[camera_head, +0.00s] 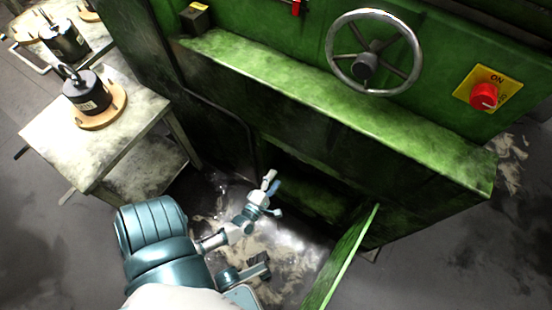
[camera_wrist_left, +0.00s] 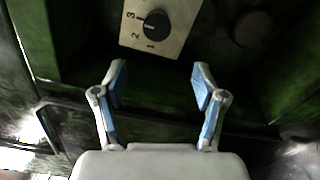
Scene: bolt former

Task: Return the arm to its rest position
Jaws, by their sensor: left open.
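My left arm comes in from the lower left of the head view. Its gripper (camera_head: 270,184) is small there, in front of the dark opening low in the green machine. In the left wrist view the two blue-padded fingers stand apart, so the gripper (camera_wrist_left: 158,80) is open with nothing between them. Beyond the fingertips a black rotary knob (camera_wrist_left: 155,24) sits on a pale plate marked 1, 2, 3. The fingers are apart from the knob.
The green machine (camera_head: 330,95) has a handwheel (camera_head: 365,67) and a red button (camera_head: 483,95). An open green door (camera_head: 343,260) stands right of my gripper. A table (camera_head: 50,128) at left carries a black weight (camera_head: 86,92) on a wooden disc.

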